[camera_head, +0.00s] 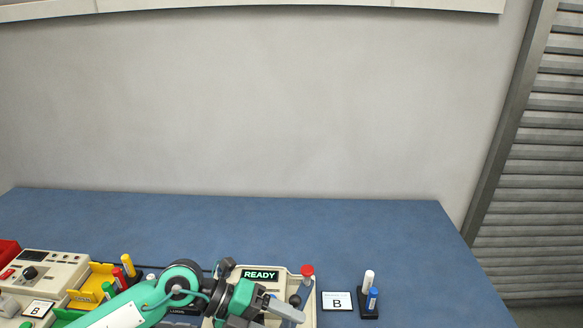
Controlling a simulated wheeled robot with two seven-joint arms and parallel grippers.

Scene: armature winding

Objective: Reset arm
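My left arm comes in from the lower left, green and white. Its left gripper (284,310) is at the bottom middle, in front of the beige machine (308,318). The grey fingers point to the right. The picture does not show clearly whether they are apart or closed, and nothing is plainly held. The machine has a lit display (261,275) reading READY and a red knob (307,270) at its right rear. A dark ball knob (295,300) is close to the fingers; contact cannot be told. My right gripper is not in view.
A card marked B (337,301) and a black holder with a white and a blue cylinder (369,280) stand to the right. A beige control box (50,268) and yellow trays (96,280) with coloured cylinders are at left. The blue table (400,225) is clear behind.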

